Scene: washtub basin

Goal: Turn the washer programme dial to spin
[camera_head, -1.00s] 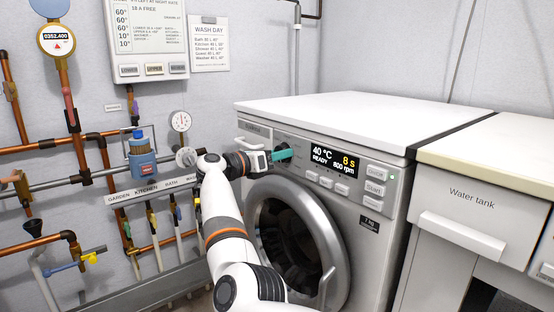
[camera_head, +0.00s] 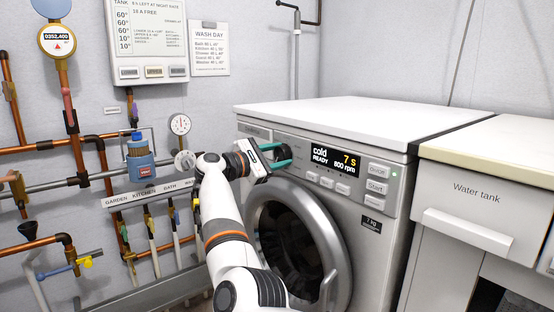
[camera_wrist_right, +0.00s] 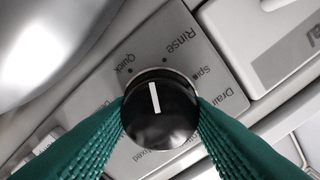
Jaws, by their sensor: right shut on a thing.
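The washer programme dial (camera_wrist_right: 160,118) is a round black knob with a white pointer line. In the right wrist view its pointer aims up and slightly left, between the "Quick" and "Rinse" marks. The "Spin" label (camera_wrist_right: 203,76) is further right, before "Drain". My right gripper (camera_head: 284,156) is shut on the dial, its teal fingers on both sides of it. The washer display (camera_head: 334,157) reads cold, READY, 7 s, 800 rpm. My left gripper is not in view.
The washer's round door (camera_head: 337,250) is below the gripper. Buttons (camera_head: 376,187) sit right of the display. A water tank cabinet (camera_head: 477,190) stands at the right. Copper pipes, a blue meter (camera_head: 141,165) and valves line the left wall.

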